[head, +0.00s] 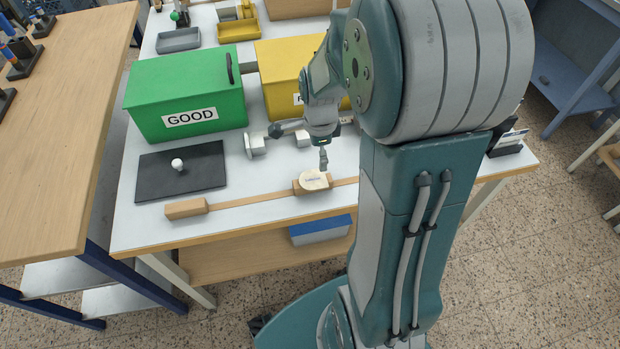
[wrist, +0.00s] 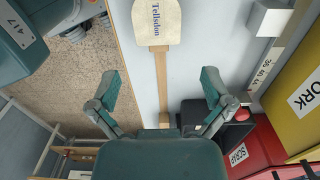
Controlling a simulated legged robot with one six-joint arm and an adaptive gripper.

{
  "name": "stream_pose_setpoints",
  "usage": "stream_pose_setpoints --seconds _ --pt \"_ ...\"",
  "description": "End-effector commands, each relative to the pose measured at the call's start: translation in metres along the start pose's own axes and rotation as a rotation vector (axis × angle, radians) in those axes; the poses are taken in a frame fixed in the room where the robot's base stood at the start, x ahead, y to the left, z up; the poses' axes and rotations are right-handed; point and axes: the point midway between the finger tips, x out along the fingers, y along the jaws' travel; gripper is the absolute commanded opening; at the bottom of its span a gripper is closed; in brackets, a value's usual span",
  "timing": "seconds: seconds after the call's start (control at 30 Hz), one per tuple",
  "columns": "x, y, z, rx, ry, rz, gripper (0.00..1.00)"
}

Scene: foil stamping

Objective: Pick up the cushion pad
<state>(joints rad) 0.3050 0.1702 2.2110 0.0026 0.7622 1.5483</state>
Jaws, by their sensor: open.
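The cream pad with blue "Tellsdon" lettering (head: 314,180), which I take for the cushion pad, lies on a wooden block on the long wooden strip near the table's front edge. In the wrist view the pad (wrist: 157,22) is at the top, cut off by the frame edge. My gripper (head: 323,158) is above the table, close to the pad in the head view. In the wrist view my gripper (wrist: 160,92) has its two fingers spread wide. Nothing is between them but the view of the strip below. The pad lies beyond the fingertips, apart from them.
The wooden strip (head: 245,201) runs along the front edge. A black mat (head: 148,182) with a white knob lies left. The green GOOD bin (head: 185,90) and yellow bin (head: 278,58) stand behind. A red SCRAP bin (wrist: 250,145) shows in the wrist view.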

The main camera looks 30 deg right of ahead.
Motion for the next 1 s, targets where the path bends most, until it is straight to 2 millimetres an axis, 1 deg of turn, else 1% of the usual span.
stream_pose_setpoints --seconds 0.03,0.1,0.27,0.5,0.6,0.7,1.0 --pt "0.009 0.001 0.002 -0.003 0.001 0.004 1.00" --pt "0.018 0.001 0.003 -0.004 0.002 0.002 1.00" --pt "0.030 0.001 0.003 -0.004 0.002 0.001 1.00" --pt "0.066 0.002 0.006 -0.004 0.001 0.003 1.00" --pt "0.076 0.002 0.006 -0.004 0.001 0.001 1.00" --pt "0.079 0.002 0.006 -0.004 0.002 -0.001 1.00" --pt "0.079 0.002 0.007 -0.004 0.002 -0.002 1.00"
